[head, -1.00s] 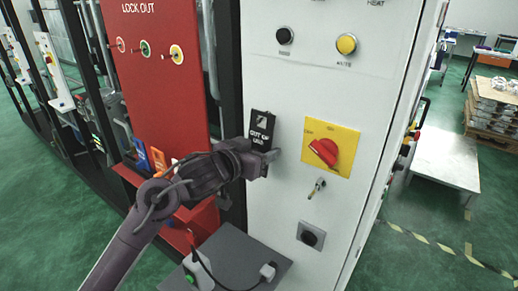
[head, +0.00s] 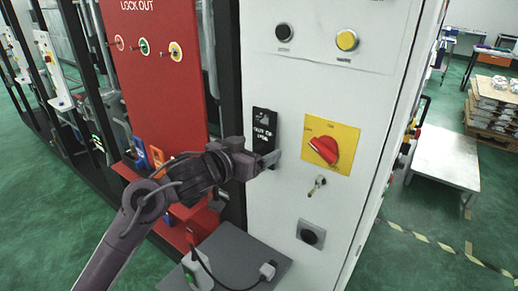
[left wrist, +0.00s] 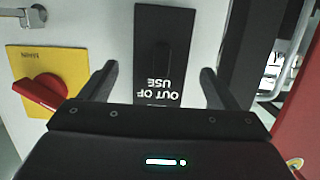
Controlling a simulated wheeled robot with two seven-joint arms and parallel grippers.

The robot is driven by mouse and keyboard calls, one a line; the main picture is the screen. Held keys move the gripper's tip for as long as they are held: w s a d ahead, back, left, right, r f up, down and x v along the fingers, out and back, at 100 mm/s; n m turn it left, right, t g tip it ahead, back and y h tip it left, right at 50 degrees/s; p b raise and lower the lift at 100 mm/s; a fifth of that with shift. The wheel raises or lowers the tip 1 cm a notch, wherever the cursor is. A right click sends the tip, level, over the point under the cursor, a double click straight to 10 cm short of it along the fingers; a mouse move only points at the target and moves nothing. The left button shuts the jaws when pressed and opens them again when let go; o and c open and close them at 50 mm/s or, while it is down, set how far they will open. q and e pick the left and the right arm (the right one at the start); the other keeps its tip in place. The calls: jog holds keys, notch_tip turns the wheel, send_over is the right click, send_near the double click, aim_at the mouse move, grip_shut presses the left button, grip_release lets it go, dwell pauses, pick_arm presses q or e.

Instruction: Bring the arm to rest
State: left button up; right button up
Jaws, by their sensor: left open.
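A black tag reading "OUT OF USE" (head: 264,122) hangs flat on the white cabinet front (head: 300,90), left of the red rotary switch (head: 323,150) on its yellow plate. My left gripper (head: 270,160) is at the tag's lower part in the head view. In the left wrist view the tag (left wrist: 163,50) appears upside down between the two spread fingers, with a gap on each side. The left gripper (left wrist: 160,88) is open and holds nothing. Its exact distance from the tag is hard to tell. My right gripper is not in view.
A red lockout board (head: 155,60) stands left of the cabinet. A key (head: 317,186) sits in a lock below the switch. A grey shelf (head: 235,262) with a cable juts out below my arm. A white table (head: 445,160) stands at the right.

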pick_arm(q)
jog(key=v, duration=0.6)
jog(key=s+a+f+n+g+y, duration=0.1)
jog(key=s+a+f+n+y, duration=0.2)
jog(key=f, duration=0.5)
jog(key=s+a+f+n+g+y, duration=0.1)
jog(key=s+a+f+y, duration=0.3)
jog(key=f, duration=0.4)
jog(key=s+a+f+g+y, duration=0.1)
jog(key=s+a+f+g, duration=0.1)
jog(key=s+a+f, duration=0.3)
jog(key=s+a+f+n+g, duration=0.1)
jog(key=s+f+g, duration=0.2)
jog(key=s, duration=0.4)
jog(key=s+a+f+g+y, duration=0.1)
jog(key=s+a+f+g, duration=0.2)
jog(key=s, duration=0.4)
notch_tip(320, 180, down, 36)
jog(key=s+b, duration=0.2)
jog(key=b, duration=0.3)
jog(key=s+a+f+g+b, duration=0.1)
jog(key=s+a+f+b, duration=0.2)
jog(key=s+f, duration=1.6)
jog(key=shift+f+g, duration=0.3)
jog(key=shift+f, duration=0.35)
